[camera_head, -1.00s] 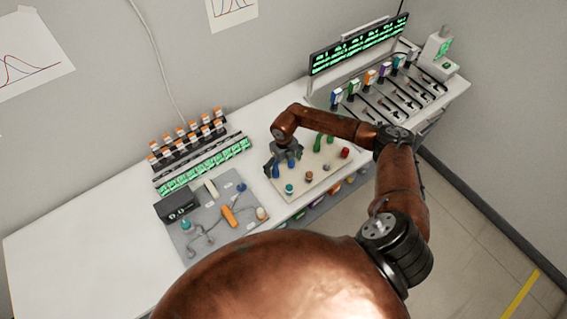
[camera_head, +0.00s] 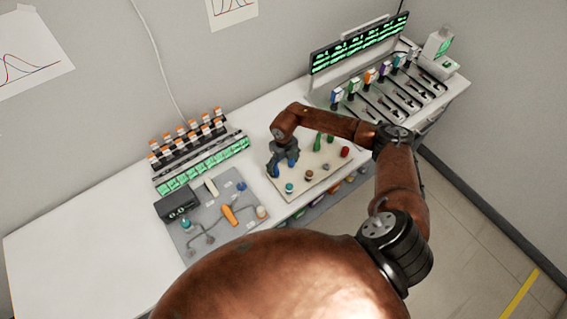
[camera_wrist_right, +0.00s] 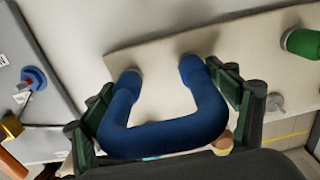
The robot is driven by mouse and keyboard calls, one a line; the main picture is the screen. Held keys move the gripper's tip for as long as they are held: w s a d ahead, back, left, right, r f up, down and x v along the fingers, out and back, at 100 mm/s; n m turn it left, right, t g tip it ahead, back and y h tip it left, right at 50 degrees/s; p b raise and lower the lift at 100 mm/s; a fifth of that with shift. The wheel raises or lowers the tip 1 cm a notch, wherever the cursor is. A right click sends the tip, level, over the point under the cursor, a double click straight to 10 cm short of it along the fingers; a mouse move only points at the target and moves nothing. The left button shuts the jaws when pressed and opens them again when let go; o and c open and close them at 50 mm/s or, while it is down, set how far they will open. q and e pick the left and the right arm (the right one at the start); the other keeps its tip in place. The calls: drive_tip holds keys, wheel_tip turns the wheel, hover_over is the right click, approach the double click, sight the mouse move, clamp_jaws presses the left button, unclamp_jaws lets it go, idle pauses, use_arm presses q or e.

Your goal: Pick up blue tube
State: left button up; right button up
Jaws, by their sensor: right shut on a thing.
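The blue tube (camera_wrist_right: 165,136) is a thick U-shaped piece on the cream board (camera_wrist_right: 150,60). In the right wrist view its two ends point away from me, toward the board. My right gripper (camera_wrist_right: 165,115) is shut on the tube, with a green-padded finger against each side of it. In the head view the tube (camera_head: 275,170) shows partly beneath my right gripper (camera_head: 285,162), at the left part of the board. I cannot tell whether its ends are still seated on the board. My left gripper is not in view.
Green tubes (camera_head: 318,142) and a red knob (camera_head: 344,152) stand on the same board. A teal-capped piece (camera_head: 289,188) and a brown-capped piece (camera_head: 309,175) stand at its front. A grey mat (camera_head: 205,215) with an orange tool (camera_head: 229,215) lies left. The table's left part is clear.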

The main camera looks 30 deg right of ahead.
drive_tip(key=shift+r, duration=0.1)
drive_tip(key=shift+r, duration=0.6)
drive_tip(key=s+a+r+b, duration=0.2)
drive_tip(key=s+a+r, duration=0.2)
drive_tip(key=s+r, duration=0.7)
drive_tip(key=shift+s+r, duration=0.35)
drive_tip(key=shift+s, duration=0.9)
drive_tip(key=shift+r, duration=0.15)
drive_tip(key=shift+r+p, duration=1.05)
drive_tip(key=shift+r, duration=1.1)
drive_tip(key=shift+r, duration=0.1)
